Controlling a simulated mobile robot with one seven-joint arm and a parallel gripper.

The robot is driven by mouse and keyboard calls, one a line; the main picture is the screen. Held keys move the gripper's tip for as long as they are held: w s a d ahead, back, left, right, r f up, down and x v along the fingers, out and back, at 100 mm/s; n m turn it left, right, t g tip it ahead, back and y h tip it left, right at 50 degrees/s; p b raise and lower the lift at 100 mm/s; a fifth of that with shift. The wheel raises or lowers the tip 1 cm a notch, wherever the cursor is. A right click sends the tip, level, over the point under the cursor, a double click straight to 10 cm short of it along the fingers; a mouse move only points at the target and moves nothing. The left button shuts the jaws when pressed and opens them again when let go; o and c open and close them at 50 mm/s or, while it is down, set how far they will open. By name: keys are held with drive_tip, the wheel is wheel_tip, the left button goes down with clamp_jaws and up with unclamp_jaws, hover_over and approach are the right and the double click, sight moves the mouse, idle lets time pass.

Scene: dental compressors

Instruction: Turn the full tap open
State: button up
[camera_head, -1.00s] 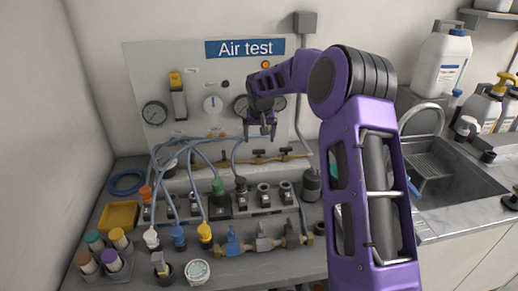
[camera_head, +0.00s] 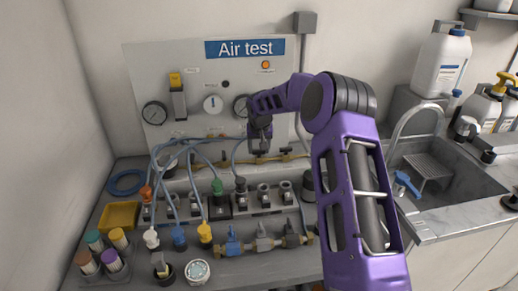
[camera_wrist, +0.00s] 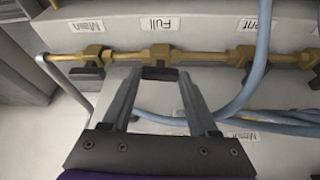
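The full tap (camera_wrist: 160,54) is a brass valve with a short black handle (camera_wrist: 160,73), on a brass pipe in the wrist view. A "Full" label (camera_wrist: 159,23), upside down, is beside it. My gripper (camera_wrist: 157,80) is open, with its two fingers pointing at this tap. The black handle appears between the fingertips in the wrist view; I cannot tell whether they touch it. In the head view my gripper (camera_head: 261,150) is over the brass pipe (camera_head: 289,157) at the panel's foot and hides part of it.
The tap labelled "Main" (camera_wrist: 90,56) is left of the full tap in the wrist view, and another tap (camera_wrist: 240,56) is on the right. A blue hose (camera_wrist: 257,75) loops close to the right finger. Several fittings and hoses crowd the bench below the panel (camera_head: 150,80).

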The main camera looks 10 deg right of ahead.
drive_tip(key=c, duration=0.7)
drive_tip(key=shift+d+n+y, duration=0.1)
drive_tip(key=shift+n+y, duration=0.2)
drive_tip(key=shift+n, duration=0.5)
drive_tip(key=o, duration=1.4)
drive_tip(key=shift+c, duration=0.2)
drive_tip(key=v, duration=1.7)
drive_tip(key=shift+s+r, duration=0.15)
drive_tip(key=shift+r, duration=0.05)
